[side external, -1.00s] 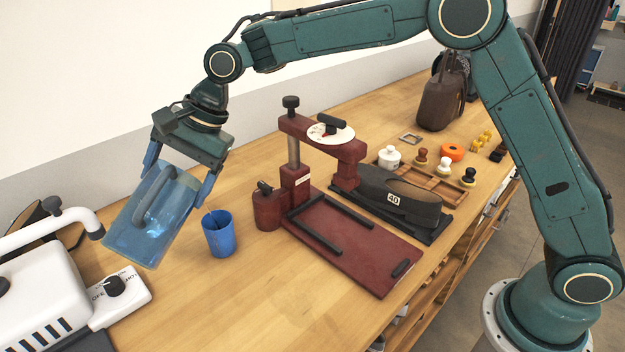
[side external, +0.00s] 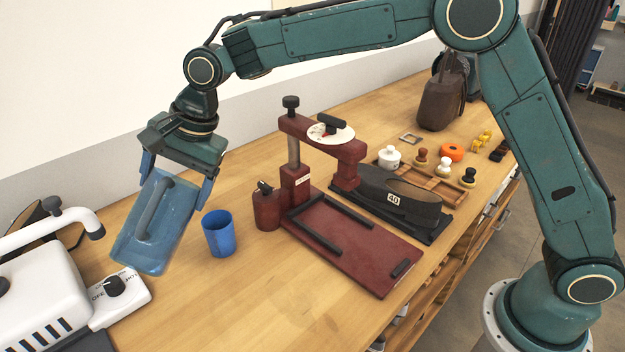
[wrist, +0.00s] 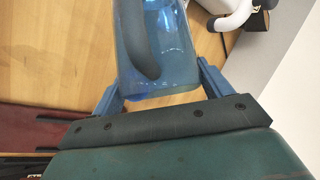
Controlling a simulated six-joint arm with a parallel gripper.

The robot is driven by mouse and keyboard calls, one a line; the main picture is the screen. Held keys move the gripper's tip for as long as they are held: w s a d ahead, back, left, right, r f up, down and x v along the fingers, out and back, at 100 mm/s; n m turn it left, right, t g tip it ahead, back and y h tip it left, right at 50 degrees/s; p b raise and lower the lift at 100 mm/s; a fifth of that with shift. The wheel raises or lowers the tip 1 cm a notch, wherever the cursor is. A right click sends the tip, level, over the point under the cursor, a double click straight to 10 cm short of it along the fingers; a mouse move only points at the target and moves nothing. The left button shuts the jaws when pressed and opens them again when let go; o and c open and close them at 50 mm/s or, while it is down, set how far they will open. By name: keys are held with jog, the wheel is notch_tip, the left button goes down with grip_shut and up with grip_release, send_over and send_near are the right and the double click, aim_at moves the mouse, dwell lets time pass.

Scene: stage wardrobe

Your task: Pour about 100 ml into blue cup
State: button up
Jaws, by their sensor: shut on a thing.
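The blue cup (side external: 219,236) stands upright on the wooden bench, left of the dark red press. A translucent blue pitcher (side external: 172,232) with a grey-blue handle hangs to the left of the cup, slightly tilted. My gripper (side external: 178,178) is shut on the pitcher, with blue fingers on either side of it. The pitcher also fills the top middle of the wrist view (wrist: 172,48), between the fingers. I see no stream between pitcher and cup. The liquid level in the cup and in the pitcher cannot be made out.
A white machine (side external: 45,290) with a black knob stands close at the left. A dark red bottle (side external: 267,208) and the red press (side external: 345,245) stand right of the cup. Bare bench (side external: 240,300) lies in front of the cup.

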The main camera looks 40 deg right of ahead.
aim_at(153, 232)
jog(key=shift+s+a+f+n+t+h, duration=0.2)
jog(key=shift+a+f+n+t+h, duration=0.15)
jog(key=shift+h, duration=0.75)
dwell(1.1)
jog(key=shift+s+a+f+t+h+b, duration=0.1)
jog(key=shift+a+f+t+h+b, duration=0.2)
jog(key=shift+h, duration=0.2)
jog(key=shift+s+a+f+n+t+h+b, duration=0.15)
jog(key=shift+s+a+f+t+h, duration=0.1)
jog(key=shift+a+h, duration=0.25)
jog(key=shift+s+a+f+n+t+h+b, duration=0.1)
jog(key=shift+s+a+f+t+h, duration=0.1)
jog(key=shift+a+f+h, duration=0.25)
jog(key=shift+s+a+f+n+t+h+b, duration=0.1)
jog(key=shift+s+a+t+h+b, duration=0.1)
jog(key=shift+a+h, duration=0.35)
jog(key=shift+s+a+f+t+h+b, duration=0.15)
jog(key=shift+a+f+t+h+b, duration=0.4)
jog(key=shift+h, duration=0.45)
jog(key=shift+s+a+f+n+h, duration=0.2)
jog(key=shift+a+n+h, duration=0.1)
jog(key=shift+h, duration=0.1)
jog(key=shift+a+f+h, duration=0.15)
jog(key=shift+f+h, duration=0.05)
jog(key=shift+h, duration=0.2)
jog(key=shift+w, duration=0.1)
